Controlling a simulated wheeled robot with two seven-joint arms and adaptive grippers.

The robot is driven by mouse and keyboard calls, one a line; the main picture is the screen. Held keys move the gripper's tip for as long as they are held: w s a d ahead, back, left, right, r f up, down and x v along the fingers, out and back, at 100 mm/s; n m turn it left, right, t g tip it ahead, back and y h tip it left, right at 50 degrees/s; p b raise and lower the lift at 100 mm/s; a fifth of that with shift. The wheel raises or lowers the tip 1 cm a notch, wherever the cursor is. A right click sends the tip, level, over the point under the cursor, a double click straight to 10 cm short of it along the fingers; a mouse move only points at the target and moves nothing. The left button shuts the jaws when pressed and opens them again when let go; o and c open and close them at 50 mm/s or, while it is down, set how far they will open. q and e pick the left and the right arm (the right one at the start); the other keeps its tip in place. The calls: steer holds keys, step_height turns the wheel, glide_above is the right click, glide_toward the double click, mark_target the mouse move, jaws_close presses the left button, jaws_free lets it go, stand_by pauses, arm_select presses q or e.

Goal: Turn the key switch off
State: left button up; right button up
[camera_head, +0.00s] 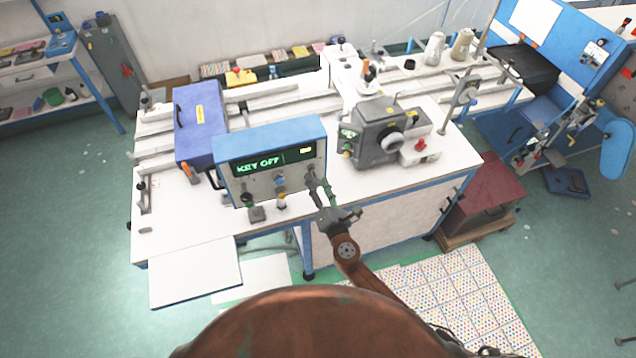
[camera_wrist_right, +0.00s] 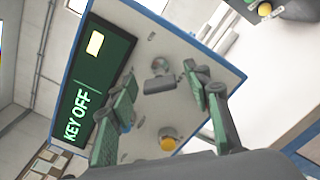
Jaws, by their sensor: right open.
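The control box (camera_head: 226,172) has a blue frame and stands at the front of the white machine table. Its dark display (camera_head: 268,160) reads "KEY OFF" in green, and the same display (camera_wrist_right: 98,85) shows in the right wrist view. My right gripper (camera_head: 317,184) is open in front of the panel's lower right. In the right wrist view, a grey key-like handle (camera_wrist_right: 160,84) on the panel lies between the spread fingers of my right gripper (camera_wrist_right: 163,92). I cannot tell whether either finger touches it. My left gripper is not in view.
A yellow button (camera_wrist_right: 168,143) sits on the panel close to the fingers. A blue case (camera_head: 198,125) is left of the box, and a grey machine head (camera_head: 375,145) with a red button is to the right. Open floor (camera_head: 80,190) lies left of the table.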

steer(key=v, duration=1.2)
stand_by(0.3)
